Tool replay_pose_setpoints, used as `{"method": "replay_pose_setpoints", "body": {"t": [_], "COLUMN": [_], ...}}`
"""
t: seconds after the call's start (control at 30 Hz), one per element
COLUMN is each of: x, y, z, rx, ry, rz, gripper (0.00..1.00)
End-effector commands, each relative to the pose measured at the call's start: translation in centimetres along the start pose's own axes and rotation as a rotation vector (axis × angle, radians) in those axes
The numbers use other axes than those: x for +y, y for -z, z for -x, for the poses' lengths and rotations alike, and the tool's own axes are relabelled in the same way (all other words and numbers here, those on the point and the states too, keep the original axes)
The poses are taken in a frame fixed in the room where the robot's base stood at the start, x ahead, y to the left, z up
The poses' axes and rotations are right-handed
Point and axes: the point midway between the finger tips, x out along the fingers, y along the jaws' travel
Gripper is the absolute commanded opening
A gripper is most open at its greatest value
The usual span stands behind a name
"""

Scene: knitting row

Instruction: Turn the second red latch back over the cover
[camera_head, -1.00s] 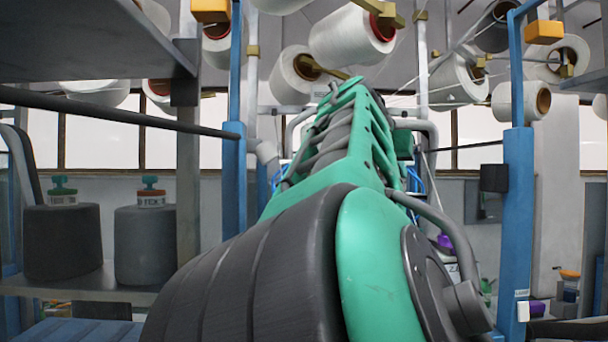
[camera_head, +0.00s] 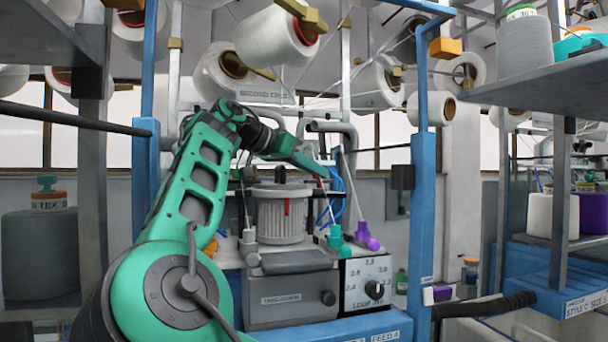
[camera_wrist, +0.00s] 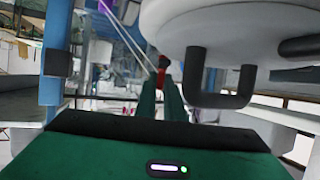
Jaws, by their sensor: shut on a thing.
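The ribbed white cover (camera_head: 283,218) stands upright on the machine in the head view. One red latch (camera_head: 286,207) hangs down its front. My gripper (camera_head: 321,176) is at the cover's upper right. In the wrist view, my gripper's green fingers (camera_wrist: 162,88) are shut on a small red latch (camera_wrist: 162,72) beside the pale rounded cover (camera_wrist: 230,22). The fingers hide part of this latch, and its exact angle is unclear. A dark handle (camera_wrist: 225,98) on the cover is close to the right of the fingers.
Teal (camera_head: 335,237) and purple (camera_head: 364,232) pieces stand right of the cover. A dial box (camera_head: 368,284) and grey unit (camera_head: 292,298) sit in front. Blue posts (camera_head: 145,180) and (camera_head: 423,200) flank the machine. Thread cones (camera_head: 275,38) hang above, with threads running down.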

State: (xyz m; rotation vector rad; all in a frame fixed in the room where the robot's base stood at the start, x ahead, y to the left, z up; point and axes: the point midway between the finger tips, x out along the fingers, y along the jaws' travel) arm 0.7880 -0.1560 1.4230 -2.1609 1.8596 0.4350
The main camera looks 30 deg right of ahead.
Motion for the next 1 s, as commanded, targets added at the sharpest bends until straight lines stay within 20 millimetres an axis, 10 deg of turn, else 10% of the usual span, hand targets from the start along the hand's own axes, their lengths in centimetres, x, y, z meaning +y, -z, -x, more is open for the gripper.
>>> {"method": "replay_pose_setpoints", "body": {"t": [1.0], "x": [-1.00], "y": [0.09], "z": [0.49], "rx": [0.012], "ry": [-0.203], "rz": [-0.083], "gripper": [0.00]}}
